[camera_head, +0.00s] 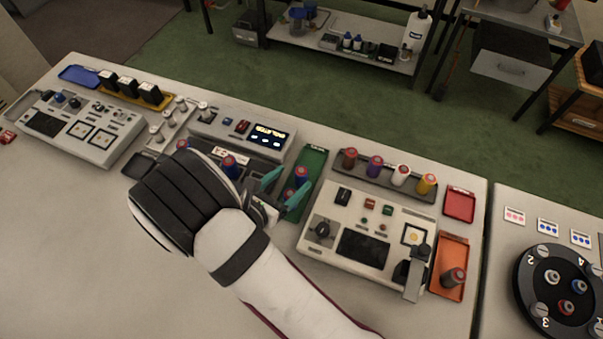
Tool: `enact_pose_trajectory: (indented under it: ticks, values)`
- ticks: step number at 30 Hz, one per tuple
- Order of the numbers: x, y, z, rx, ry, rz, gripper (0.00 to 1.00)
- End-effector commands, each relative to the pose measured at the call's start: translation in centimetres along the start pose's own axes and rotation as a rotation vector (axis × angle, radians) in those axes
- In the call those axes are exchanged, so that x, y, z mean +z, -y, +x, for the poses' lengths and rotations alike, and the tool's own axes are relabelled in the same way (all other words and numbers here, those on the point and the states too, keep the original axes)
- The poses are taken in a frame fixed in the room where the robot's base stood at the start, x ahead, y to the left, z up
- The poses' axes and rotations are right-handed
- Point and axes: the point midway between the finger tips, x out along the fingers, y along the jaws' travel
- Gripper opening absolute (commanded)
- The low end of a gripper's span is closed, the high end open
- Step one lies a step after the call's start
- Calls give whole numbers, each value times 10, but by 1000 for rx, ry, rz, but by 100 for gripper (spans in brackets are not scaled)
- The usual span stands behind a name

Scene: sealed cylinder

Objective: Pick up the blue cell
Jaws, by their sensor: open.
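My gripper (284,186) is open, with its teal fingers spread over the front part of the green tray (315,160). A cell with a reddish top and bluish body (301,174) stands in that tray, close to the fingers. Another small red-topped piece shows between the fingers, partly hidden. A similar blue and red cell (231,166) stands to the left on the dark unit, beside my wrist. A purple-blue cell (375,166) stands in the grey rack (330,162) to the right. I cannot tell for certain which of these is the blue cell.
The rack also holds a dark red, a white and an orange cell (427,184). A control panel (340,225) stands right of my gripper. An orange tray (447,252) holds a dark cell. A display unit (240,133) stands behind. The table's front left (70,230) is bare.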

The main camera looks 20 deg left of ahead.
Motion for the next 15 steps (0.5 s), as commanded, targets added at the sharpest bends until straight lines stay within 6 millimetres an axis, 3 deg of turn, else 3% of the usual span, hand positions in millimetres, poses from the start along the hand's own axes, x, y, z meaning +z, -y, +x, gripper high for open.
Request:
enact_pose_trajectory:
  ticks: [7, 15]
  values:
    - [-3, 1, 45, -4, 0, 2, 77]
    - [-3, 1, 52, -2, 0, 1, 77]
